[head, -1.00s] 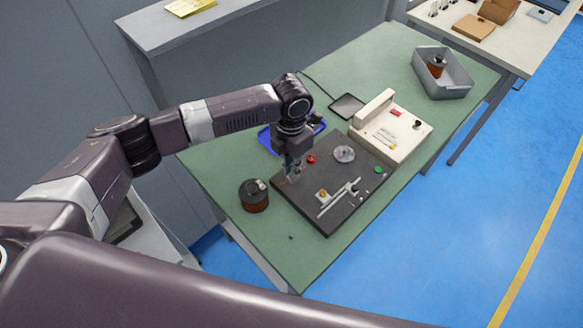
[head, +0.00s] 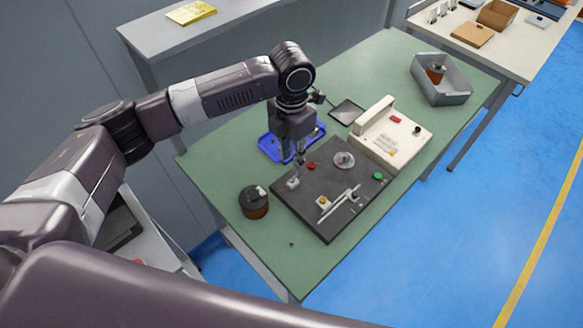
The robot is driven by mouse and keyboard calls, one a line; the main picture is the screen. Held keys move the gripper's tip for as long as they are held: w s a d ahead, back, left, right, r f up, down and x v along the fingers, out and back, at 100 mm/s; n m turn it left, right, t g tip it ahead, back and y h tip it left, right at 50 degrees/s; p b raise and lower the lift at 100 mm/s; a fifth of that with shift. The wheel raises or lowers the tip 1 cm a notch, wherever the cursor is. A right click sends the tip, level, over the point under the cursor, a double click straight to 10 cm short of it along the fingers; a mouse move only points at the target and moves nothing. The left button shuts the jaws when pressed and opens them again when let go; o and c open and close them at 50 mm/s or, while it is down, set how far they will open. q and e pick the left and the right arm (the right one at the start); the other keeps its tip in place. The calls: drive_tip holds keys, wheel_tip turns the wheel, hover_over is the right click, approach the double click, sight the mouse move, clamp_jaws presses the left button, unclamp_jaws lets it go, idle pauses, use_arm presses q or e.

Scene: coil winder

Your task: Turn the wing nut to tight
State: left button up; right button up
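A dark winder base plate (head: 318,216) lies on the green table. A small pale part (head: 293,183) sits at its left corner; it may carry the wing nut, but it is too small to be sure. A grey disc (head: 344,160) stands towards the plate's far side. My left gripper (head: 296,160) points down just above and beside the pale part and seems apart from it. Its fingers are too small to show whether they are open or shut. My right arm (head: 150,295) crosses the foreground; its gripper is out of view.
A blue tray (head: 270,151) lies behind my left gripper. A dark copper-coloured spool (head: 254,203) stands left of the plate. A cream control box (head: 400,145), a black pad (head: 347,111) and a grey bin (head: 455,92) stand farther right. The table's near corner is mostly clear.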

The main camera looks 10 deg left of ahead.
use_arm(q)
drive_tip(key=shift+r, duration=1.75)
